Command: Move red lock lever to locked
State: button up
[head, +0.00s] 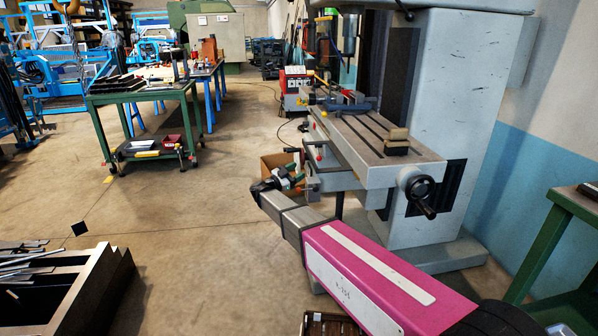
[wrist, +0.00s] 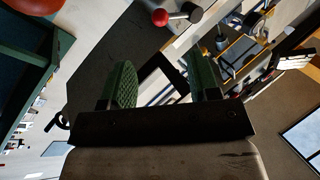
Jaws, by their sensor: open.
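The red lock lever (wrist: 160,17) shows in the wrist view at the top, as a red ball knob on a short metal arm with a round hub. In the head view a small red knob (head: 319,157) shows on the side of the grey milling machine, beyond my gripper; I cannot tell if it is the same lever. My gripper (wrist: 165,85) is open and empty, its two green ridged pads apart, with the lever ahead of them and not touching. In the head view my gripper (head: 284,178) is beside the machine's front left side. The lever's lock state cannot be told.
The milling machine table (head: 350,140) holds a vise (head: 348,101) and small blocks (head: 396,141). A cardboard box (head: 277,163) is behind my gripper. A green cart (head: 140,95) stands left; open floor lies between.

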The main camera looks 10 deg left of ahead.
jog(key=shift+d+r, duration=0.15)
jog(key=shift+d, duration=0.1)
jog(key=c, duration=0.9)
jog(key=d+r+n+t+y, duration=0.1)
jog(key=d+n+t+y, duration=0.1)
jog(key=d+r+n+t+y, duration=0.1)
jog(key=d+r+n+y, duration=0.1)
jog(key=y, duration=0.1)
jog(key=d+r+n+t+y, duration=0.1)
jog(key=n+t+y, duration=0.1)
jog(key=n, duration=0.1)
jog(key=shift+w+d+r+t+y, duration=0.2)
jog(key=shift+d+t+y, duration=0.1)
jog(key=shift+d, duration=0.1)
grip_shut()
jog(key=n+g+y, duration=0.2)
jog(key=n+y, duration=0.8)
jog(key=y, duration=0.1)
send_near(319, 158)
jog(key=w, duration=0.2)
jog(key=w+a, duration=0.1)
jog(key=w, duration=0.4)
jog(key=shift+w+a+r, duration=0.15)
